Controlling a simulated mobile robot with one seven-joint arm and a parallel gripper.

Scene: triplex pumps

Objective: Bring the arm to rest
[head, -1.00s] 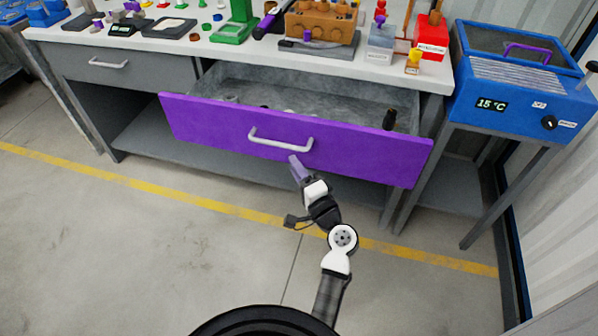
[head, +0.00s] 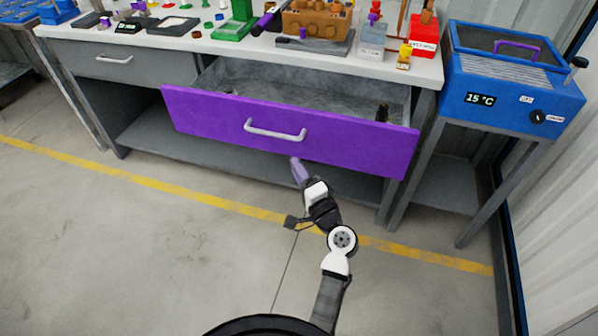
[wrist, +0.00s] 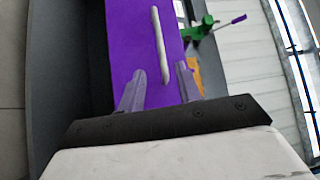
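My gripper (head: 298,168) is in front of the purple drawer front, just below its grey handle (head: 275,131) in the head view. In the wrist view my gripper (wrist: 160,82) has its two fingers spread apart with nothing between them. The handle (wrist: 160,45) shows beyond the fingertips, apart from them. The drawer (head: 350,145) stands pulled out of the bench.
The workbench top (head: 200,44) carries a green stand (head: 238,22), a brown block (head: 318,20) and a red box (head: 425,38). A blue bath unit (head: 510,90) reading 15 °C stands at the right. The floor (head: 130,240) to the left is clear.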

